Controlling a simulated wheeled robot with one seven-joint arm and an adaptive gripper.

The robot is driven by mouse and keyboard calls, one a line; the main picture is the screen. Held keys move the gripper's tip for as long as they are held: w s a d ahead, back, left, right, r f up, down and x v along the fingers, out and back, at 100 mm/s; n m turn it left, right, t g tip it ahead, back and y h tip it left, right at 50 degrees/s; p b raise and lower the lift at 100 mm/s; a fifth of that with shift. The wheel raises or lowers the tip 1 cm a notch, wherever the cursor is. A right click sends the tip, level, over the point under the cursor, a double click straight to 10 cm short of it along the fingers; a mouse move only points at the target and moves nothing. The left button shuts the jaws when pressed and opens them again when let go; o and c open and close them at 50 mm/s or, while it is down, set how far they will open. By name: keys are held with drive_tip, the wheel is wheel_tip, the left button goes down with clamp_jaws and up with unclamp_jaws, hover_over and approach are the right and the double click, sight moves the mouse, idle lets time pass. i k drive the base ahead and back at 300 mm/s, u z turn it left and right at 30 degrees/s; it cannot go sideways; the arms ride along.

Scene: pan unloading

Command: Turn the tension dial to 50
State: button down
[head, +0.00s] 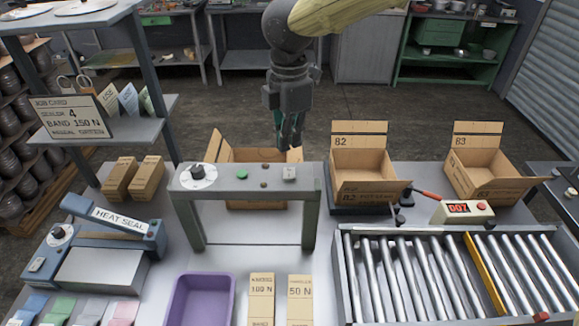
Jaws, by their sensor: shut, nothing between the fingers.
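A white dial with a black knob (197,172) sits at the left end of the grey arch's top panel (310,186). I take it for the tension dial; its scale is too small to read. A second dial (58,234) is on the heat sealer at the left. My gripper (291,143) points down with its fingers shut and empty. In the picture it is above the arch's right part and well right of the arch dial, apart from it. It overlaps the view of an open carton (228,148) behind the arch.
The arch panel also has a green button (242,174) and small knobs. Cartons B2 (362,180) and B3 (482,170) stand right, by a roller conveyor (340,270). A job card (72,117) reads "SEALER 4, BAND 150 N". A purple tray (228,284) lies in front.

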sight(197, 171)
drive_tip(key=k, duration=1.5)
